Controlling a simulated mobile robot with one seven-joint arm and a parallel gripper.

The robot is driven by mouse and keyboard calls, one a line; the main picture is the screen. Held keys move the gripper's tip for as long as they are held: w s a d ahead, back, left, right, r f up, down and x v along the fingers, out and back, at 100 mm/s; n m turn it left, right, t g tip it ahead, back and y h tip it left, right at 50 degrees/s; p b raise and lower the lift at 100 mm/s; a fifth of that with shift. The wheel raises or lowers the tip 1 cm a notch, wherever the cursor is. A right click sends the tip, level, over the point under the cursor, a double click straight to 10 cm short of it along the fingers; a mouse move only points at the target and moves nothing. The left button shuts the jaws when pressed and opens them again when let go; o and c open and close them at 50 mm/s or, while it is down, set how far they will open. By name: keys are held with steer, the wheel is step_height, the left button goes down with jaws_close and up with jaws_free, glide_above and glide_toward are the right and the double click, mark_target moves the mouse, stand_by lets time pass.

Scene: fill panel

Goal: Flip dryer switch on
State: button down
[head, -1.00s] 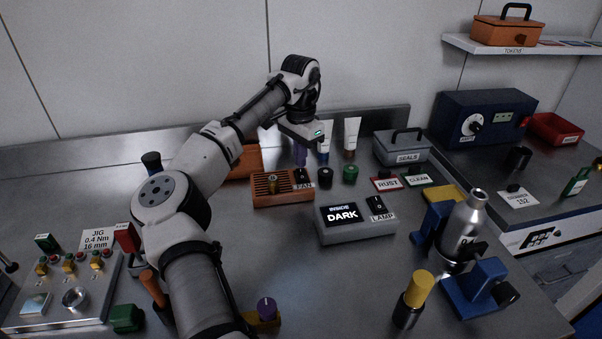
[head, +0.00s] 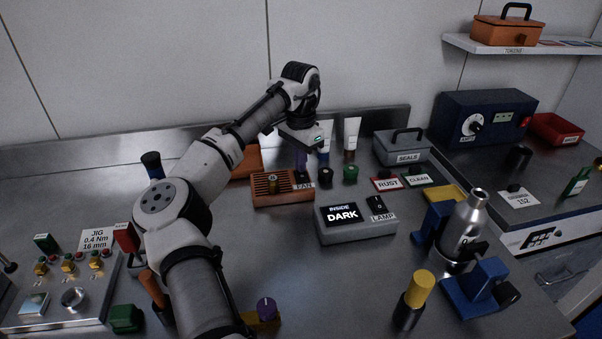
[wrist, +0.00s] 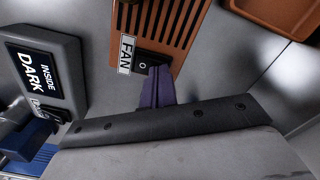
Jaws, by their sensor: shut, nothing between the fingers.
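The orange slatted box (head: 268,189), apparently the dryer, stands on the bench in the head view and carries a FAN label (head: 304,186). Its slats also show at the top of the wrist view (wrist: 172,24). A black switch (wrist: 143,64) with a round white mark sits beside the FAN label (wrist: 126,54) in the wrist view. My gripper (wrist: 158,72) has purple fingers, shut and empty, with tips right at the switch's edge. I cannot tell whether they touch it. In the head view my gripper (head: 301,166) hangs over the box's right end, and the switch is partly hidden.
A grey box (head: 355,230) reading INSIDE DARK, with a LAMP switch (head: 376,203), stands in front to the right. Black (head: 323,175) and green (head: 350,174) capped items stand right of the gripper. Upright tubes (head: 352,133) and a SEALS case (head: 402,151) stand behind.

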steer(key=shift+f, duration=0.15)
step_height(320, 180, up, 7)
steer(key=p, duration=0.7)
stand_by(0.7)
